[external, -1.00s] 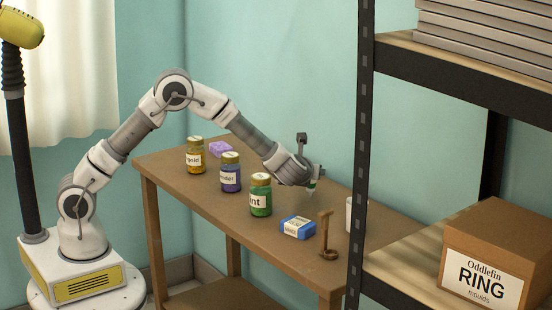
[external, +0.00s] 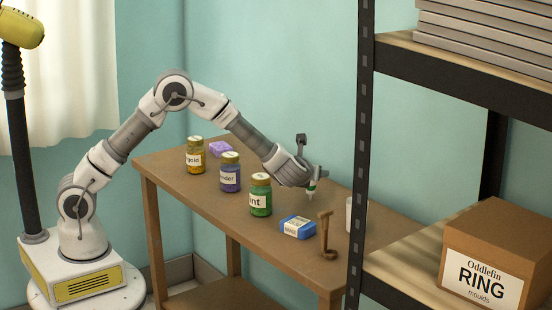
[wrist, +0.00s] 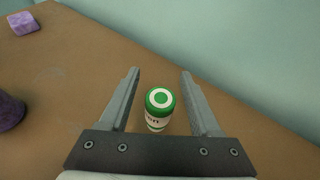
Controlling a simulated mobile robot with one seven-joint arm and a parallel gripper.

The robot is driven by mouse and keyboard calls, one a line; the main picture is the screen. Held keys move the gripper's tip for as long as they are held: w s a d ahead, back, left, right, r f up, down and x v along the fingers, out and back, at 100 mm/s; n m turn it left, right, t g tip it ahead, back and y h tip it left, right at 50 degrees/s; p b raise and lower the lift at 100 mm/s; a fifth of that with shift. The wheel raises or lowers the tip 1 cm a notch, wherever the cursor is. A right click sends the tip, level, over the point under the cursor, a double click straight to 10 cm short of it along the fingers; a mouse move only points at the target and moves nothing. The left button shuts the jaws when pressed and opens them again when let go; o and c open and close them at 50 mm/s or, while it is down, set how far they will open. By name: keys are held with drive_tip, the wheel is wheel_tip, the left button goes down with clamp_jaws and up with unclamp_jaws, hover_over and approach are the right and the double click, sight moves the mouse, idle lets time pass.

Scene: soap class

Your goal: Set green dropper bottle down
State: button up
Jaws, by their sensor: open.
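The green dropper bottle (wrist: 159,106) stands between my fingers in the wrist view, its green cap with a white ring facing the camera and part of its white label showing. My gripper (wrist: 160,72) is open, with a gap between each finger and the bottle. In the external view my gripper (external: 317,176) is low over the far side of the wooden table (external: 180,178). The small bottle (external: 311,189) shows just below it, partly hidden by the fingers; its base contact is too small to tell.
Yellow (external: 195,157), purple (external: 230,174) and green (external: 260,197) jars stand left of my gripper, with a lilac block (external: 220,148) behind. A blue packet (external: 298,227), a brown hooked stand (external: 326,236) and a white container (external: 350,216) are nearer the shelf post (external: 361,150).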

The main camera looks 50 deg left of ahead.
drive_tip(key=p+v, duration=0.2)
drive_tip(key=v, duration=1)
drive_tip(key=s+a+r+n+g, duration=0.2)
drive_tip(key=s+a+r+n, duration=0.25)
drive_tip(key=a+n, duration=0.2)
drive_tip(key=s+a+r+n+g+h+p, duration=0.1)
drive_tip(key=s+a+r+n+g, duration=0.15)
drive_tip(key=s+a+n, duration=0.35)
drive_tip(key=s+a+r+n+g, duration=0.1)
drive_tip(key=s+a+r+n, duration=0.4)
drive_tip(key=a, duration=0.3)
drive_tip(key=s+d+f+n+h, duration=0.1)
drive_tip(key=s+n+h, duration=0.2)
drive_tip(key=s+n, duration=0.4)
drive_tip(key=s+f+n+h, duration=0.25)
drive_tip(key=s+n, duration=0.25)
drive_tip(key=s, duration=0.5)
wheel_tip(320, 180, up, 18)
drive_tip(key=h+p, duration=0.1)
drive_tip(key=p, duration=1.6)
drive_tip(key=shift+d, duration=0.4)
